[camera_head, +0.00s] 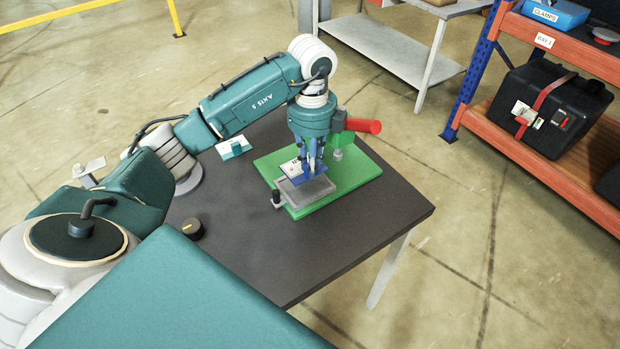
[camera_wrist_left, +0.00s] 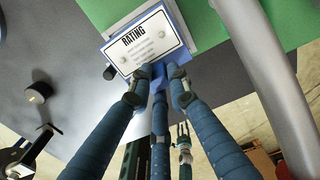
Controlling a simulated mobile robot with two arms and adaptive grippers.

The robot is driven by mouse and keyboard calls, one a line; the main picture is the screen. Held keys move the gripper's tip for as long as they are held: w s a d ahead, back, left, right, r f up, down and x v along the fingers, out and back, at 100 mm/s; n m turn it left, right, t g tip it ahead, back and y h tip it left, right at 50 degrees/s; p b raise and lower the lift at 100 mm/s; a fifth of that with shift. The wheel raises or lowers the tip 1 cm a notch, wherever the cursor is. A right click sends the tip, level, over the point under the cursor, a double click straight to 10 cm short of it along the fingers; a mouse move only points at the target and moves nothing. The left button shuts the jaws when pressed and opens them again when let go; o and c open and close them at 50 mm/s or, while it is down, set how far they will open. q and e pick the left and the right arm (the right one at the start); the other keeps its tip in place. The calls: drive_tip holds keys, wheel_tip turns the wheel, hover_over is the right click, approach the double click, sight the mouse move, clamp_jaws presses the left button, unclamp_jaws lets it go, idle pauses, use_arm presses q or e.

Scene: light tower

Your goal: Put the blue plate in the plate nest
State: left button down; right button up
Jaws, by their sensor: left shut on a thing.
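The blue plate (camera_head: 319,181) bears a white label; in the left wrist view the plate (camera_wrist_left: 177,18) shows its label, which reads RATING. My left gripper (camera_head: 310,170) comes down from above with its blue fingers shut on the plate's edge, and the grip also shows in the left wrist view (camera_wrist_left: 158,80). The plate is over the back part of the grey plate nest (camera_head: 308,194), which sits on a green base (camera_head: 352,172). Whether the plate touches the nest I cannot tell. The fingers hide part of the plate.
A clamp with a red handle (camera_head: 363,126) stands at the back right of the green base. A small black knob (camera_head: 277,198) is at the nest's left. A black dial (camera_head: 192,228) and a white-and-teal block (camera_head: 235,148) are on the dark table (camera_head: 330,232), whose front is clear.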

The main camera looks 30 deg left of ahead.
use_arm(q)
wheel_tip(320, 180, down, 3)
drive_tip(key=shift+p, duration=0.3)
wheel_tip(320, 180, down, 4)
drive_tip(key=shift+r+p, duration=0.2)
drive_tip(key=shift+p, duration=0.3)
use_arm(e)
drive_tip(key=shift+w+d+r, duration=0.2)
drive_tip(key=shift+d+r, duration=0.4)
drive_tip(key=shift+r, duration=0.35)
use_arm(q)
drive_tip(key=shift+f, duration=0.1)
drive_tip(key=c, duration=2.1)
unclamp_jaws()
drive_tip(key=shift+f, duration=0.1)
drive_tip(key=o, duration=0.5)
drive_tip(key=shift+c, duration=0.2)
use_arm(e)
drive_tip(key=shift+f, duration=0.1)
